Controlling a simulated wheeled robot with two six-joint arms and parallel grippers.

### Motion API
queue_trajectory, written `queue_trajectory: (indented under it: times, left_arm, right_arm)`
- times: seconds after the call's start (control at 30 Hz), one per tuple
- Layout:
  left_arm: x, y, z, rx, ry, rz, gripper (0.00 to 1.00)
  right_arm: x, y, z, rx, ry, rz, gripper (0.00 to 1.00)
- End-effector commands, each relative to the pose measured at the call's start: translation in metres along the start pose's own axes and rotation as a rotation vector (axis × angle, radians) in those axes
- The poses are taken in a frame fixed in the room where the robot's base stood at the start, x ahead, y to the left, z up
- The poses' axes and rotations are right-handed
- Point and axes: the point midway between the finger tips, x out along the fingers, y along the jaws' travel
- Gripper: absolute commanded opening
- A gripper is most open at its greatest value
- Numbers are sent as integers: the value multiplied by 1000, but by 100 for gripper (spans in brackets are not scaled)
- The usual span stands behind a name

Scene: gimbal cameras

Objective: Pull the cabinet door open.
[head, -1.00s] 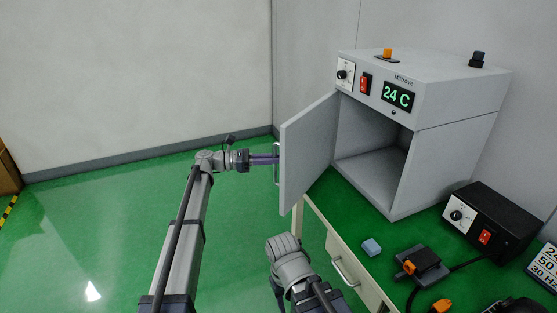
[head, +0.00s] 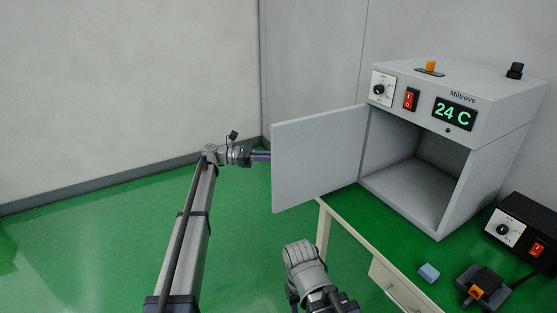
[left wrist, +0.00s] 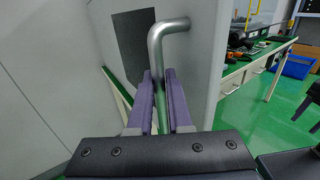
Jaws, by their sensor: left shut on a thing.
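The grey cabinet (head: 490,125) stands on the bench with its door (head: 318,160) swung wide open to the left. Its inside is visible and looks empty. My left gripper (head: 262,156) is at the door's outer left side, and the door hides its fingertips in the head view. In the left wrist view, my left gripper's purple fingers (left wrist: 161,95) are shut on the bent metal door handle (left wrist: 167,32). The door's face also shows there (left wrist: 202,60). In the head view my right arm is at the bottom middle, its gripper's fingers not visible.
The green-topped bench (head: 402,262) holds a small blue block (head: 428,272), a black device with an orange part (head: 482,285) and a black control box (head: 522,232). Green floor (head: 110,250) left of the door is clear. A blue bin (left wrist: 298,66) shows behind.

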Motion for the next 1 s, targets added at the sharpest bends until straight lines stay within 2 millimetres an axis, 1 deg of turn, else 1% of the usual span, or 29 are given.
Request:
queue_trajectory:
  times: [0.43,0.47,0.7,0.73,1.0]
  left_arm:
    - [-2,2,-1,-1,4,-4,0]
    - [-1,2,-1,-1,4,-4,18]
    - [-2,2,-1,-1,3,-4,45]
    - [-2,2,-1,0,2,-4,47]
    - [-2,2,0,0,2,-4,47]
  right_arm:
    - [0,0,0,0,0,0,50]
    - [0,0,0,0,0,0,50]
    - [0,0,0,0,0,0,50]
    - [0,0,0,0,0,0,50]
    - [0,0,0,0,0,0,50]
